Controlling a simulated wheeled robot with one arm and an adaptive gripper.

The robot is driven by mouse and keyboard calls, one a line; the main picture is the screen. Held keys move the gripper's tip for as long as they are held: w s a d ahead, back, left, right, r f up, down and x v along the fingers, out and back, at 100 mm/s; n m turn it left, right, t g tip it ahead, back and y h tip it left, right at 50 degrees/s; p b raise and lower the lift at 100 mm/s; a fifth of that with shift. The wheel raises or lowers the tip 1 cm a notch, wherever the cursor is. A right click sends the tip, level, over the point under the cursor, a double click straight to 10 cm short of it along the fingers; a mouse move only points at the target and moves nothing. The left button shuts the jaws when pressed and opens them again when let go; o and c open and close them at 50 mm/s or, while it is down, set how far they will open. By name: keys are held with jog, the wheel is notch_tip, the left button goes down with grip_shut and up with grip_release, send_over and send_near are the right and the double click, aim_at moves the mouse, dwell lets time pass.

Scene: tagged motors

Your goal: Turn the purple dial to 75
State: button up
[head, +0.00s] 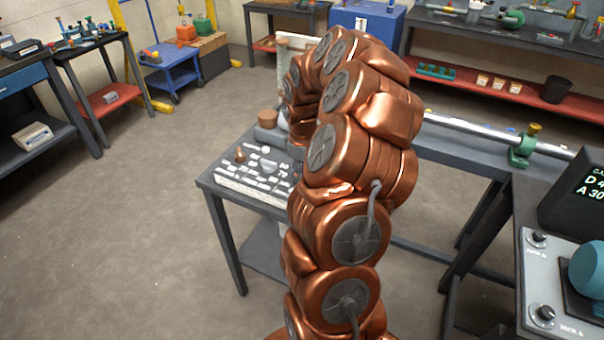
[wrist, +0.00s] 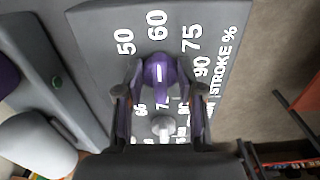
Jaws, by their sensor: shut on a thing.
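The purple dial (wrist: 158,70) is in the middle of the wrist view, on a grey panel (wrist: 95,20). White numbers 50, 60, 75 and 90 curve around it, with "STROKE %" at the right. Its short white mark points up, roughly at 60; 75 lies to the right of that line. My gripper (wrist: 158,82) is shut on the purple dial, with a dark finger at each side. In the head view my copper arm hides the gripper and the purple dial.
A pale knob (wrist: 162,127) with its own numbers stands just below the dial, between my fingers. A white rounded thing (wrist: 40,143) is at the lower left. In the head view, a panel with white numbers (head: 230,184) lies on a grey table left of my arm.

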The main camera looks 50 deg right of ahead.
jog(key=shift+f+b, duration=0.2)
jog(key=shift+b, duration=0.1)
jog(key=shift+f+m+b, duration=0.1)
jog(key=shift+m+b, duration=0.6)
jog(key=shift+b, duration=0.25)
jog(key=m+b, duration=0.2)
jog(key=b, duration=0.1)
jog(key=shift+a+f+b, duration=0.1)
jog(key=shift+b, duration=0.2)
jog(key=m+b, duration=0.3)
jog(key=shift+a, duration=0.1)
jog(key=shift+r+m+b, duration=0.25)
jog(key=shift+m+b, duration=0.75)
jog(key=shift+a, duration=0.1)
jog(key=o, duration=1.1)
jog(key=shift+r, duration=0.1)
jog(key=shift+o, duration=0.2)
